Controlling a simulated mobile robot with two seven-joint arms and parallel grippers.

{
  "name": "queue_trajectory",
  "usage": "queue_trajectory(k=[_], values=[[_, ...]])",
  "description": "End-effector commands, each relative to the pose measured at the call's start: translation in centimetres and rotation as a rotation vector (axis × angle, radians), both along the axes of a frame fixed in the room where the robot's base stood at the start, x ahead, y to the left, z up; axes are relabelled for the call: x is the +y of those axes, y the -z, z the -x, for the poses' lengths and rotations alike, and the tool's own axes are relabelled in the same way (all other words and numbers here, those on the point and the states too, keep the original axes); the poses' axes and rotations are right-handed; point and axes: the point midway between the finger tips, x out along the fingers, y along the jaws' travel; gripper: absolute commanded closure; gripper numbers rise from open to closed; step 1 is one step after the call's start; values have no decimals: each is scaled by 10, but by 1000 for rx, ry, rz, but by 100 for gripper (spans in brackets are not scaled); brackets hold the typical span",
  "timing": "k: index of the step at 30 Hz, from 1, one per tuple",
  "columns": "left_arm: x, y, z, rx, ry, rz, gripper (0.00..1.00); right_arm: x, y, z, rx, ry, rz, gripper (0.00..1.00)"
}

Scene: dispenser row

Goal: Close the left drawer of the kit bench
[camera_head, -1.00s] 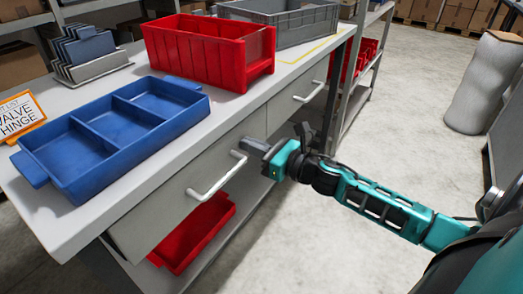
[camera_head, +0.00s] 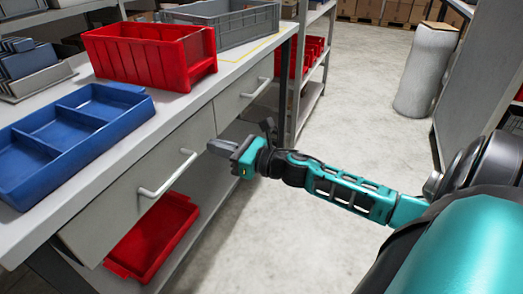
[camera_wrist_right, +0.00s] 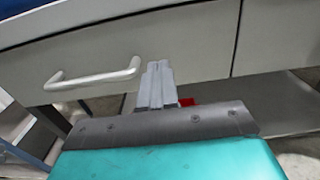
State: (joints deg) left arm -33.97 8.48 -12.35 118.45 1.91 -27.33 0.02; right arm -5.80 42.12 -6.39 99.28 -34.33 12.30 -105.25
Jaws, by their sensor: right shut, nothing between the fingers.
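The left drawer (camera_head: 120,197) of the kit bench has a pale grey front with a white bar handle (camera_head: 168,176). Its front looks about level with the neighbouring drawer front; any small gap is hard to see. The drawer front (camera_wrist_right: 190,45) and handle (camera_wrist_right: 92,77) also show in the right wrist view. My right gripper (camera_head: 218,147) is shut and empty, in front of the bench near the drawer's right end. In the right wrist view its fingertips (camera_wrist_right: 158,68) are just right of the handle, apart from it. My left gripper is out of view.
The bench top (camera_head: 185,110) holds a blue divided tray (camera_head: 75,140), a red bin (camera_head: 150,55) and a grey crate (camera_head: 235,25). A second drawer (camera_head: 240,95) is to the right. A red bin (camera_head: 155,235) sits on the lower shelf. The floor (camera_head: 330,235) is clear.

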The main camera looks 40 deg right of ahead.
Motion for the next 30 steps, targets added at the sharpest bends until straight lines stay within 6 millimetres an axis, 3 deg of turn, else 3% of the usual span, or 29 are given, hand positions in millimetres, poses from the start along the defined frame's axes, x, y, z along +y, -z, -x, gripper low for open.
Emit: queue_trajectory(k=[6,15,30], values=[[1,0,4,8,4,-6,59,-14,2,37,7,-1,0,100],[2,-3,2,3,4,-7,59,-30,2,74,6,-1,-1,100],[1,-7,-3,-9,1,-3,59,-33,3,85,19,8,-39,100]])
